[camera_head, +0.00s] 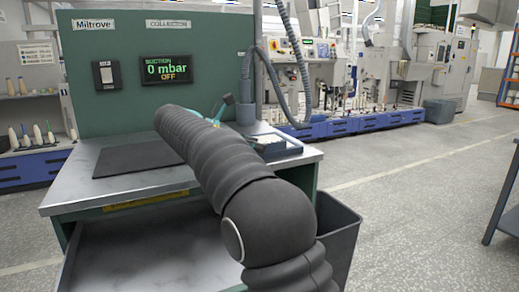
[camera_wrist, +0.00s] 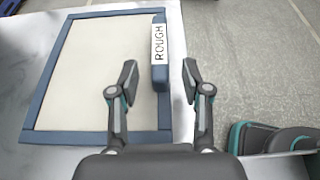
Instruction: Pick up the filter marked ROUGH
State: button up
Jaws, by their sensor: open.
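In the wrist view the filter marked ROUGH (camera_wrist: 90,70) lies flat on the grey bench top, a cream panel in a blue frame. A blue block with a white ROUGH label (camera_wrist: 159,45) stands on its right side. My gripper (camera_wrist: 160,72) is open, with one finger left of this block over the panel and the other right of it. The near end of the block shows between the fingertips; I cannot tell whether they touch it. In the head view my arm hides most of my gripper and part of the blue-edged filter (camera_head: 285,153).
The bench (camera_head: 150,190) carries a dark mat (camera_head: 135,158) on its left and a green back panel (camera_head: 120,60) whose display reads 0 mbar, OFF. A hose hangs at the right. A dark bin (camera_head: 340,225) stands beside the bench. Floor to the right is open.

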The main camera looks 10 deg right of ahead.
jog(key=shift+x, duration=1.1)
grip_shut()
jog(key=shift+r, duration=0.15)
